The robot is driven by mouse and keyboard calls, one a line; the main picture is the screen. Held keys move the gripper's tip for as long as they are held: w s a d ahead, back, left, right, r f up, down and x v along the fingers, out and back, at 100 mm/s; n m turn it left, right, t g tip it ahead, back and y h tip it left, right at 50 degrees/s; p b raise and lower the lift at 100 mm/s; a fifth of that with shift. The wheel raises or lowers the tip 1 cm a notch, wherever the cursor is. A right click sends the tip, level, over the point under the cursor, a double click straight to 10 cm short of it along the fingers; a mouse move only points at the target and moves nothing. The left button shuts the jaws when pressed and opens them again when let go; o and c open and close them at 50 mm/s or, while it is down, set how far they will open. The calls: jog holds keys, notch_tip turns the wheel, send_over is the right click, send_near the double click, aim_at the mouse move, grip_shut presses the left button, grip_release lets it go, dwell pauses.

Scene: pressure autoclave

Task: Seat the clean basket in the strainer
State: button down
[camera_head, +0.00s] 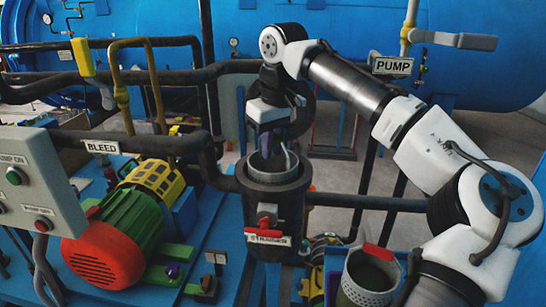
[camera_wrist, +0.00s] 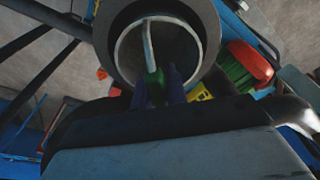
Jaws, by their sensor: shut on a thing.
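The strainer (camera_head: 276,205) is a dark upright cylinder with an open top and a label on its front, at the middle of the head view. Its thick dark rim also shows in the wrist view (camera_wrist: 207,28). A light grey basket rim (camera_wrist: 119,48) lies inside that opening, with a thin pale handle (camera_wrist: 148,40) that has a green part. My gripper (camera_wrist: 158,88) has dark purple fingers shut on the handle's green part. In the head view my gripper (camera_head: 278,148) points down just over the strainer's mouth. The basket's depth and its underside are hidden.
A second, perforated basket (camera_head: 362,296) with greenish contents stands at the lower right beside my arm. A green and red motor (camera_head: 118,238) and control box (camera_head: 35,180) are at left. Dark pipes (camera_head: 365,203) join the strainer on both sides. A red valve handle (camera_head: 267,222) sits on its front.

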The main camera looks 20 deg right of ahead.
aim_at(273, 163)
jog(key=shift+f, duration=1.75)
jog(key=shift+f, duration=0.5)
jog(key=c, duration=1.4)
grip_release()
jog(key=r, duration=0.4)
jog(key=s+r, duration=0.1)
jog(key=r, duration=0.3)
jog(key=r+b, duration=0.1)
jog(key=r, duration=0.4)
jog(key=shift+s+d, duration=0.35)
jog(key=shift+s, duration=0.05)
